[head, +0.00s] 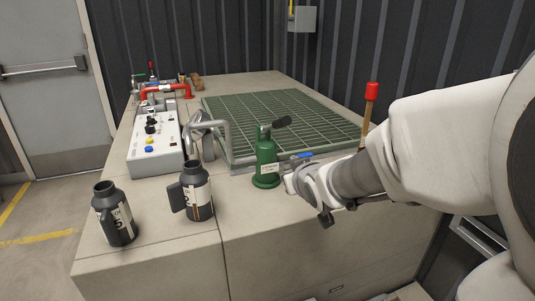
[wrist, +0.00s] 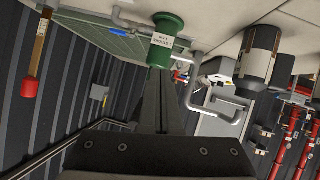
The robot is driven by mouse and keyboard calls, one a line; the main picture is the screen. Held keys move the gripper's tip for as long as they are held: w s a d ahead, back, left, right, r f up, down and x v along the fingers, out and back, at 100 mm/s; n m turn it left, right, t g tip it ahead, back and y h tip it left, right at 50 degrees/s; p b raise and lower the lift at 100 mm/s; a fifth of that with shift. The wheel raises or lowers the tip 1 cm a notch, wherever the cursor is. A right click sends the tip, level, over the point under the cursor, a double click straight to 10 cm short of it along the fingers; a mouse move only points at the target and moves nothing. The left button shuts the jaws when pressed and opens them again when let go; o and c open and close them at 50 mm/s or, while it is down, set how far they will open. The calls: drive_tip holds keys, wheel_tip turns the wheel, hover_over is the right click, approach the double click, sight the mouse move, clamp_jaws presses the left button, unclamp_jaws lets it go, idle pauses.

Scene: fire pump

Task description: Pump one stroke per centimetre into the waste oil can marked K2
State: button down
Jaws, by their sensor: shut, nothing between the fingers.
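My gripper (head: 288,183) is shut and empty, just right of the pump's base. In the wrist view my gripper (wrist: 166,76) points at the green pump (wrist: 167,40); contact cannot be told.
A wooden lever with a red end (head: 371,95) stands up right of the pump, behind my arm. A green grating (head: 285,115) lies behind the pump. A control box (head: 155,145) with knobs and red pipework (head: 165,90) are at left.

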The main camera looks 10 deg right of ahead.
drive_tip(key=shift+s+r, duration=0.2)
drive_tip(key=shift+s, duration=0.6)
drive_tip(key=shift+r, duration=0.1)
drive_tip(key=s+r+m+g, duration=0.25)
drive_tip(key=s+g, duration=0.35)
drive_tip(key=s, duration=1.7)
wheel_tip(320, 180, up, 14)
drive_tip(key=s+p, duration=0.1)
drive_tip(key=p, duration=1.4)
drive_tip(key=shift+a+g, duration=0.25)
drive_tip(key=shift+g, duration=0.05)
